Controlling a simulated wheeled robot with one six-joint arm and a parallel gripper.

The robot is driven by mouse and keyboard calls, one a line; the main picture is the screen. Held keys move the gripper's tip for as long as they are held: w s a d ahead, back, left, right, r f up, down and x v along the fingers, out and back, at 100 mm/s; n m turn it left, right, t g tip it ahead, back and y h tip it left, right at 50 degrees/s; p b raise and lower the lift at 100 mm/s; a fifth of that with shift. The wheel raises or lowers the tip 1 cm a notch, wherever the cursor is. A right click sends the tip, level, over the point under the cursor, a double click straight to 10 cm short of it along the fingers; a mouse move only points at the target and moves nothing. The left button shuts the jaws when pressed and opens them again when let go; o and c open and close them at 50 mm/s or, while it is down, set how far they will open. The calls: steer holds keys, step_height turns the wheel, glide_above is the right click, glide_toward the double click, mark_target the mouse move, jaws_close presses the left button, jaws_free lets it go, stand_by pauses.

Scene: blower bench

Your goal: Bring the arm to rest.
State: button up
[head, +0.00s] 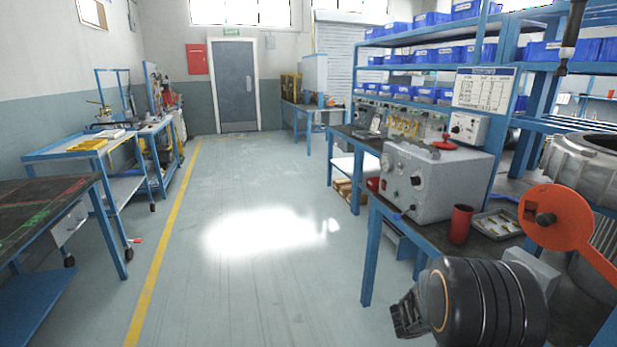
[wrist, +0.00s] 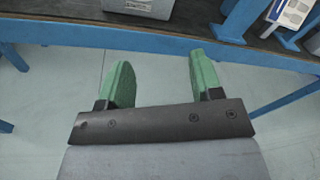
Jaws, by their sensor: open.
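My gripper (wrist: 160,68) shows in the wrist view with two green fingers standing wide apart. Nothing is between the fingers. They point toward the front edge of a workbench (wrist: 150,35), with pale floor below them. In the head view, a dark rounded part of my arm shows at the lower right, beside the bench. The fingers cannot be made out there.
A grey control box (head: 430,185) with a red knob stands on the right bench. A red cup (head: 460,224), a parts tray (head: 497,224) and an orange disc-shaped piece (head: 553,217) are near it. Open floor (head: 250,240) lies left of the bench.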

steer(key=s+a+r+m+g+y+p, duration=0.35)
steer(key=s+a+m+y+p, duration=0.35)
steer(key=s+a+m+y, duration=0.85)
steer(key=w+a+r+m+t+y+p, duration=0.1)
steer(key=a+r+m+p, duration=0.3)
steer(key=r, duration=0.5)
steer(key=w+a+r+m+t+p, duration=0.2)
steer(key=a+r+m+t+p, duration=0.2)
steer(key=r, duration=0.5)
steer(key=a+p, duration=0.2)
steer(key=shift+w+a+r+y, duration=0.15)
steer(key=shift+a+r+y, duration=0.2)
steer(key=shift+a, duration=0.05)
steer(key=shift+m, duration=0.35)
